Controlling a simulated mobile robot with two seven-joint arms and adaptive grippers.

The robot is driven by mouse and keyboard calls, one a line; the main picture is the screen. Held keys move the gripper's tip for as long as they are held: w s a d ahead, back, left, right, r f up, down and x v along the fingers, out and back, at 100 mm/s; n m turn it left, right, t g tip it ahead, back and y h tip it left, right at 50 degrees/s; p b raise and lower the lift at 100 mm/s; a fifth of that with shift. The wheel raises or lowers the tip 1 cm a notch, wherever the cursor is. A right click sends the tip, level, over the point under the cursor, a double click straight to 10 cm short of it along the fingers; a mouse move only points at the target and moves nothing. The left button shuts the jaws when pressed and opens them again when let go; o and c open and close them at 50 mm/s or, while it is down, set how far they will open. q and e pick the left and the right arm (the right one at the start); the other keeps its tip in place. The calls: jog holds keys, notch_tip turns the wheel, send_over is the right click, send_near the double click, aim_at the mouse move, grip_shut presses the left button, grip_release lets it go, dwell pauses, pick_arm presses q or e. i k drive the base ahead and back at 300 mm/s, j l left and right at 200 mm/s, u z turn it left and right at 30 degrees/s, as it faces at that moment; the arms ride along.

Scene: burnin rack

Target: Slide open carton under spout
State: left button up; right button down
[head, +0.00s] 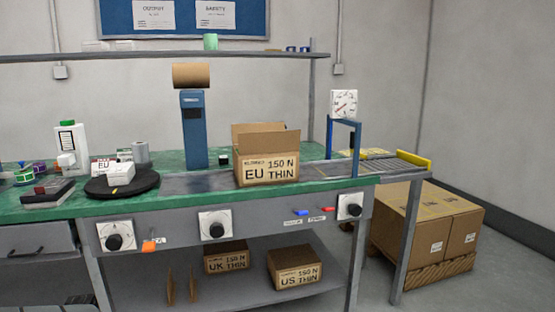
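An open carton (267,170) marked "EU 150 N THIN" stands upright on the green bench, in the middle of the head view. Its back flap is raised; its inside is mostly hidden. A blue upright machine (193,130) stands to its left, with a brown roll or cylinder (191,75) above it. A spout cannot be clearly told; it may be part of this machine. The carton stands to the right of the machine, with a gap between them. Neither gripper is in view.
A grey strip (190,184) on the bench lies clear left of the carton. A blue frame (357,145) and dial stand right, before a roller conveyor (400,162). Other cartons lie below.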

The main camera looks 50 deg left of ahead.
aim_at(271, 168)
jog(key=i+l+u, duration=0.2)
jog(key=u, duration=0.25)
jog(key=i+l+u, duration=0.55)
jog(key=u, duration=0.3)
jog(key=i+l+u, duration=0.15)
jog(key=l+u, duration=0.25)
jog(key=l, duration=0.15)
jog(key=l+u, duration=0.45)
jog(key=i+j, duration=0.05)
